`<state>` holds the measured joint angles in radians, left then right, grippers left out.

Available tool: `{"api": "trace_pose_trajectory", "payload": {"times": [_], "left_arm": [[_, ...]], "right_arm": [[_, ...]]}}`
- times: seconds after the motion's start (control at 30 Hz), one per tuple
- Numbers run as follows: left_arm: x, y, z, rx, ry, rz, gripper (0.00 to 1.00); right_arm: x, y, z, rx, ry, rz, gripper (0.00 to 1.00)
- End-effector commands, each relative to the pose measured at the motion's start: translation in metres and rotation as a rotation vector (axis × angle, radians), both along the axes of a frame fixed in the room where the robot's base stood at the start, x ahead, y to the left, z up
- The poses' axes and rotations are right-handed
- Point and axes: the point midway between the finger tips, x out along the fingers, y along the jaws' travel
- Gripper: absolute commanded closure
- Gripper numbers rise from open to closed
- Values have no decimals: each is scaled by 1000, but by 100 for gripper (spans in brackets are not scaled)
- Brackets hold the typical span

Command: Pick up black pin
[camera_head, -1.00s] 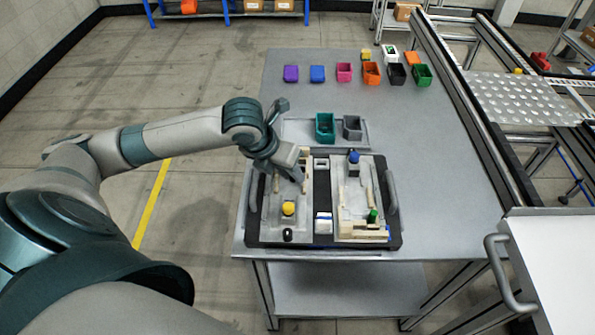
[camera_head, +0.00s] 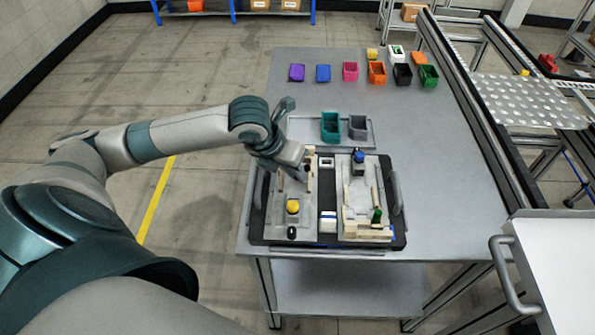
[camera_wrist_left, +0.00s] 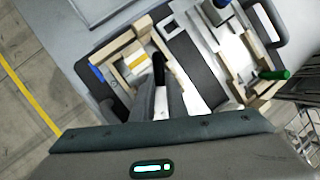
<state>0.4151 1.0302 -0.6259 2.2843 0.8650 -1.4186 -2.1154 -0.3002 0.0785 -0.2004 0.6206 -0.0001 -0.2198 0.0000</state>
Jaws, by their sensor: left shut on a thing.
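My left gripper (camera_head: 302,176) is over the upper part of the left pallet fixture (camera_head: 289,220). In the left wrist view the gripper (camera_wrist_left: 160,88) is shut on a black pin (camera_wrist_left: 158,67), whose dark rounded end shows at the fingertips. In the head view the gripper hides this pin. Whether the pin touches the fixture I cannot tell. My right gripper is not in view.
A yellow knob (camera_head: 293,206) and a black knob (camera_head: 292,232) are on the left fixture. A blue-topped part (camera_head: 358,156) and a green part (camera_head: 377,215) are on the right fixture. Teal (camera_head: 331,127) and grey (camera_head: 358,128) bins stand behind. The table's right side is clear.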

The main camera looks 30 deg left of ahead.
Motion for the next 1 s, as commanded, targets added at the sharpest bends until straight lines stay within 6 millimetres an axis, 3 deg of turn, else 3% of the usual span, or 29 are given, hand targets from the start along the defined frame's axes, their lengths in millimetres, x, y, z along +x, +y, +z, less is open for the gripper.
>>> {"api": "trace_pose_trajectory", "payload": {"times": [0.17, 0.47, 0.77, 1.0], "left_arm": [[-1, -2, 4, -4, 2, -2, 100], [1, -1, 38, -2, -3, -2, 100], [-30, -36, 67, -3, -3, -6, 100], [-42, -47, 83, -1, 2, -2, 100]], "right_arm": [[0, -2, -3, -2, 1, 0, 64], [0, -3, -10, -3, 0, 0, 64], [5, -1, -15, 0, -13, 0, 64], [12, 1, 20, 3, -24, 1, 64]]}}
